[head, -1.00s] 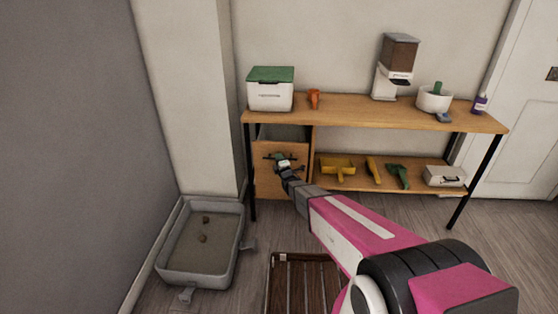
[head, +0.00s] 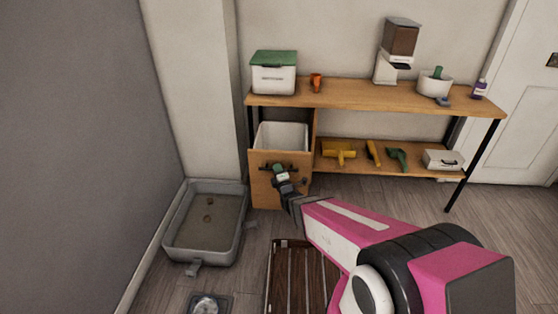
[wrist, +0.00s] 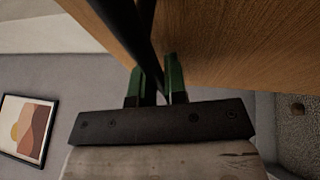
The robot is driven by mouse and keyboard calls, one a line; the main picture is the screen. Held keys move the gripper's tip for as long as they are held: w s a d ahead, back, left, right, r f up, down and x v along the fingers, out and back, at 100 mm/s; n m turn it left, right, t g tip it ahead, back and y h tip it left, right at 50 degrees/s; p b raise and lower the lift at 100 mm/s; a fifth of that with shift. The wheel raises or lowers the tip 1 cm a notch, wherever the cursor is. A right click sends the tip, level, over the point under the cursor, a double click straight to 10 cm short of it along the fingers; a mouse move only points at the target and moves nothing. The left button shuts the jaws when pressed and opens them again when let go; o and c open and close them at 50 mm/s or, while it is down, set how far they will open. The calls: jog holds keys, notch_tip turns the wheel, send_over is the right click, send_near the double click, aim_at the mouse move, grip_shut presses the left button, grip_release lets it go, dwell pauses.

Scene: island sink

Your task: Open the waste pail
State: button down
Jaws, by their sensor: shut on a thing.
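The waste pail is a white bin (head: 282,135) behind a wooden front panel (head: 265,190) at the left end of the bench. The panel stands pulled out from the bench, and the open top of the bin shows above it. My gripper (head: 280,170) is at the upper part of the panel, shut on its dark bar handle (head: 301,181). In the wrist view, my gripper's green-tipped fingers (wrist: 159,82) are on either side of the dark handle bar (wrist: 146,45), in front of the wood.
A grey litter tray (head: 206,222) stands on the floor at the left. A dark slatted mat (head: 300,275) and a small metal bowl (head: 207,305) lie in front. The bench top (head: 370,95) holds a green-lidded box (head: 274,73) and a dispenser (head: 397,50). Floor at the right is clear.

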jog(key=s, duration=0.5)
jog(key=shift+s+a, duration=0.1)
jog(key=c, duration=1.2)
grip_release()
